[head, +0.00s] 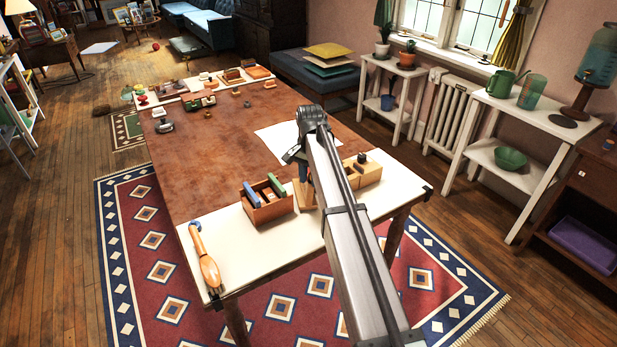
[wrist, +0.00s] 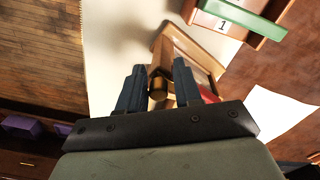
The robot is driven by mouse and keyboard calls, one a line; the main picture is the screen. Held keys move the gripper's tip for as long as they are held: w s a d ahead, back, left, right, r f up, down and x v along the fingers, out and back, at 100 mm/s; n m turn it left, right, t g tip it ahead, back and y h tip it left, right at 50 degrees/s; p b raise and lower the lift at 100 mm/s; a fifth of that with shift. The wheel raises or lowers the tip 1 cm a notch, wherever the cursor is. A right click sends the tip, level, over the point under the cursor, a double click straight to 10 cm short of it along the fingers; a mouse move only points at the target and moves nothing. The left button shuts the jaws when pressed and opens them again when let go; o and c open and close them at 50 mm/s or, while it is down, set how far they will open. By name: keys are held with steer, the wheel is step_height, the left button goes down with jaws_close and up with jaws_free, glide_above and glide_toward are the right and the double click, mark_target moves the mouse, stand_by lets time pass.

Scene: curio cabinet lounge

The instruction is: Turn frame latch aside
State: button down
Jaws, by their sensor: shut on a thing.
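A small wooden frame (wrist: 198,46) stands on the white strip of the table and tilts across the wrist view, with a red part showing inside its edge. In the head view the frame (head: 306,197) is mostly hidden behind my arm. A dark brass latch piece (wrist: 158,88) at the frame's near edge sits between my two dark fingers. My gripper (wrist: 159,67) is shut on this latch piece. In the head view my gripper (head: 303,172) is partly covered by the arm, and the latch cannot be made out there.
A wooden box (head: 268,213) with blue and green items stands left of the frame. A wooden block (head: 368,178) with dark knobs is to its right. White paper (head: 268,143) lies behind. An orange-handled tool (head: 207,262) lies front left. The brown tabletop (head: 205,150) is largely clear.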

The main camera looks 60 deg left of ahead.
steer(key=m, duration=0.5)
steer(key=shift+w+f, duration=0.15)
steer(key=c, duration=0.9)
jaws_free()
steer(key=shift+a, duration=0.1)
step_height(320, 180, up, 14)
steer(key=shift+f, duration=0.1)
